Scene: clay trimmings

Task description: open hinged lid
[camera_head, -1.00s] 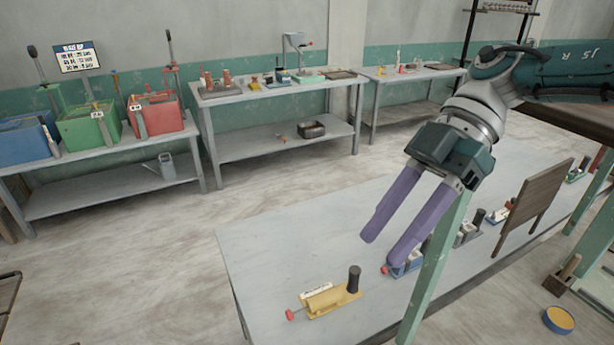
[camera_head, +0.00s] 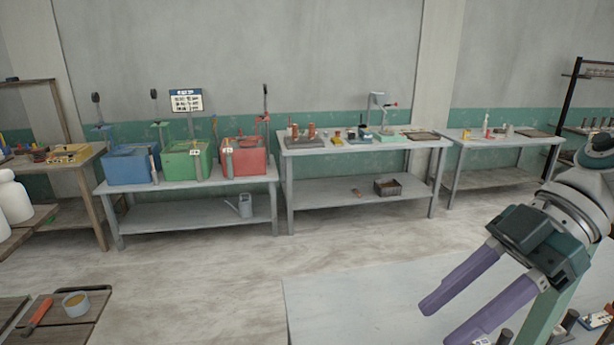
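Three bins stand side by side on a grey bench at the back left: a blue bin (camera_head: 130,168), a green bin (camera_head: 182,166) and a red bin (camera_head: 245,162). Tall levers or posts rise behind them. Whether their tops are lids, and whether these are shut, is too small to tell. My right gripper (camera_head: 446,324) is at the lower right, with two long purple fingers spread apart and nothing between them. It is above the near grey table, far from the bins. My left gripper is not in view.
The near grey table (camera_head: 350,290) fills the lower right. A workbench (camera_head: 310,150) with tools stands right of the bins. A wooden table (camera_head: 85,165) stands left of them. Open floor lies between.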

